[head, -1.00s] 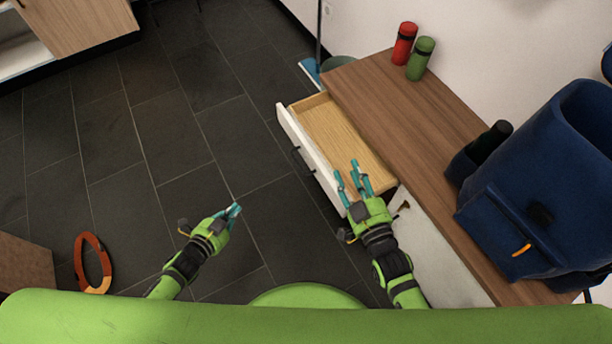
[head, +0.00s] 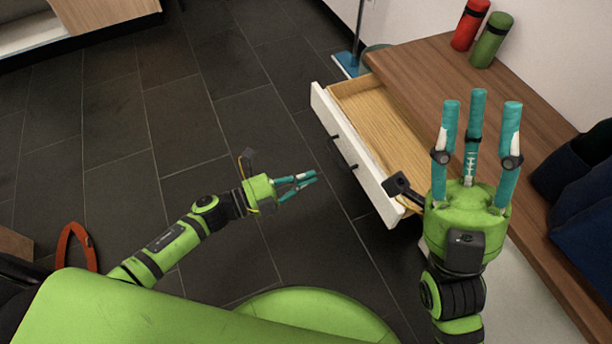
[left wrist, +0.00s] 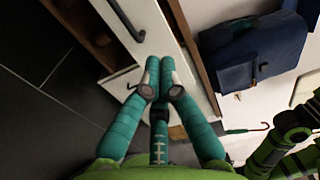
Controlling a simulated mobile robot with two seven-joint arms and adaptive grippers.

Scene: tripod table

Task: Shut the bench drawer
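The bench drawer (head: 385,125) stands pulled out from the wooden bench (head: 425,75), with its pale wood interior empty where visible. Its white front (head: 368,170) carries a dark handle (head: 343,152). My left gripper (head: 315,176) is in front of the drawer, apart from it, fingers pointing right toward the white front with tips together and nothing between them. In the left wrist view its fingertips (left wrist: 161,68) meet below a white front with a dark handle (left wrist: 125,22). My right gripper (head: 479,105) is open and empty, hiding part of the bench and the drawer's near end.
A red bottle (head: 470,25) and a green bottle (head: 491,40) stand on the bench's far end. A blue backpack (head: 590,215) is at the right, also in the left wrist view (left wrist: 258,55). An orange-red ring (head: 75,245) is at lower left. Dark tiled floor left of the drawer is clear.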

